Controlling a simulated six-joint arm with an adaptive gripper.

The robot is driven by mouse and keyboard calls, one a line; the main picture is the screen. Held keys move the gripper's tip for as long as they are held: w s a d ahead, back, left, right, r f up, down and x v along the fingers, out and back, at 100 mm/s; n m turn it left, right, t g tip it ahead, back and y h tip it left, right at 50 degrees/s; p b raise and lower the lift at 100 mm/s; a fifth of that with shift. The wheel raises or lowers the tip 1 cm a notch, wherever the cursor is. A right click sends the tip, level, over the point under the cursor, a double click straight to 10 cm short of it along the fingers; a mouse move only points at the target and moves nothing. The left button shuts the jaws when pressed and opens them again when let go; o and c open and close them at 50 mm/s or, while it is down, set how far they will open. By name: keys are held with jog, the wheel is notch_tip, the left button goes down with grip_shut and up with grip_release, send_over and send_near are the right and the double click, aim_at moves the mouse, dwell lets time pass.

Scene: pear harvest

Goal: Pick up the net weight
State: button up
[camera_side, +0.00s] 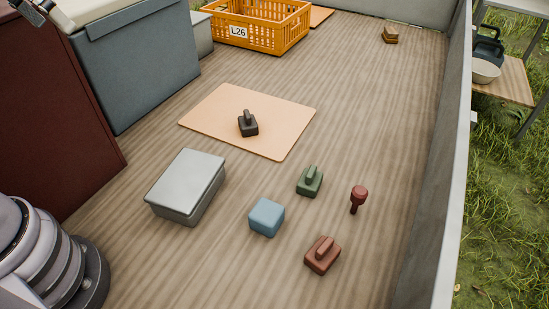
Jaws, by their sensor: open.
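Three small blocks with a raised handle look like weights, and I cannot tell by a label which is the net weight. A black one (248,124) stands on the tan mat (215,112). A green one (310,182) stands on the wooden floor right of centre. A red-brown one (322,256) stands nearer the front. All are upright and apart from each other. My gripper (34,9) shows only in part at the top left corner, open, high up and far from all three.
An orange crate (268,37) and a brown piece (390,36) are at the back. A grey side wall (436,170) bounds the right.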

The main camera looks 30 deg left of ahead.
jog(key=w+d+f+g, duration=0.1)
jog(key=w+d+f, duration=0.1)
jog(key=w+d, duration=0.55)
jog(key=m+g, duration=0.2)
jog(key=g, duration=0.1)
send_over(326, 245)
jog(key=a, duration=0.1)
notch_tip(326, 245, down, 25)
jog(key=shift+g+y, duration=0.3)
jog(key=shift+y, duration=0.1)
jog(key=f, duration=0.9)
jog(key=shift+d+f, duration=0.1)
jog(key=shift+d, duration=0.3)
notch_tip(326, 245, down, 6)
jog(key=shift+r, duration=0.1)
jog(key=c, duration=1.3)
jog(key=shift+d+r, duration=0.1)
